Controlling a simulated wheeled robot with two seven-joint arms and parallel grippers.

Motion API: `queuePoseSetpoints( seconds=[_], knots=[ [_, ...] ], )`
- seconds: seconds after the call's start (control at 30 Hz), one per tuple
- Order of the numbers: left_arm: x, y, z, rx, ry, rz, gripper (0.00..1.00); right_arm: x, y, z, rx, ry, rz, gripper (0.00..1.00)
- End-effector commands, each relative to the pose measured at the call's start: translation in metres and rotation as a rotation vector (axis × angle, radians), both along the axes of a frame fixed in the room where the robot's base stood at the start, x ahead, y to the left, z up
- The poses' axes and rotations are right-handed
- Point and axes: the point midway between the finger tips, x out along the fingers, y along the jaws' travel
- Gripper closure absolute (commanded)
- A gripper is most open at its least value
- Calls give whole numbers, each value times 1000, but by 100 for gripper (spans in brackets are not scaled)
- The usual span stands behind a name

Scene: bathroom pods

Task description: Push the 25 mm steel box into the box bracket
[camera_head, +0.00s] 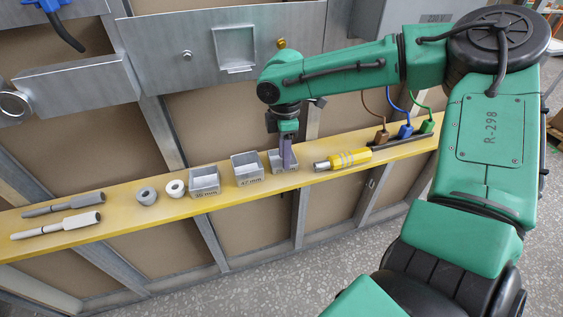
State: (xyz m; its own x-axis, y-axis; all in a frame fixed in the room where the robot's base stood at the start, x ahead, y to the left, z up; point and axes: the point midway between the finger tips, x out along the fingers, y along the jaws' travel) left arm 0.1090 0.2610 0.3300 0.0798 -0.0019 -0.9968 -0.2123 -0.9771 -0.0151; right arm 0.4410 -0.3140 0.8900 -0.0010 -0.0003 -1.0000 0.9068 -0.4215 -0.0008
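Three open grey steel boxes stand in a row on the yellow shelf: a left box (204,181), a middle box (247,169) and a right box (275,162). A square frame, apparently the box bracket (235,49), is on the grey metal wall panel, above the shelf and empty. My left gripper is not in view.

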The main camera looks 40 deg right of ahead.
Motion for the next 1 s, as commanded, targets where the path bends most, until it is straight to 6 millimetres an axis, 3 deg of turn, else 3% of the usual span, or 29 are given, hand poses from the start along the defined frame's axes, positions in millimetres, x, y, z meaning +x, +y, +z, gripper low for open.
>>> queuePoseSetpoints(
  seconds=[0.13, 0.37, 0.5, 1.0],
  knots=[
    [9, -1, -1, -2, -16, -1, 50, -1, -2, -28, -2, 4, 1, 61],
    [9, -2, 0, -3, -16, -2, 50, -1, -2, -33, -1, 0, 1, 61],
    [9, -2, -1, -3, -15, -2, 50, -1, -2, -32, -1, 0, 1, 100],
    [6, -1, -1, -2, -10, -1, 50, -1, -2, -32, -1, 0, 0, 100]
  ],
)
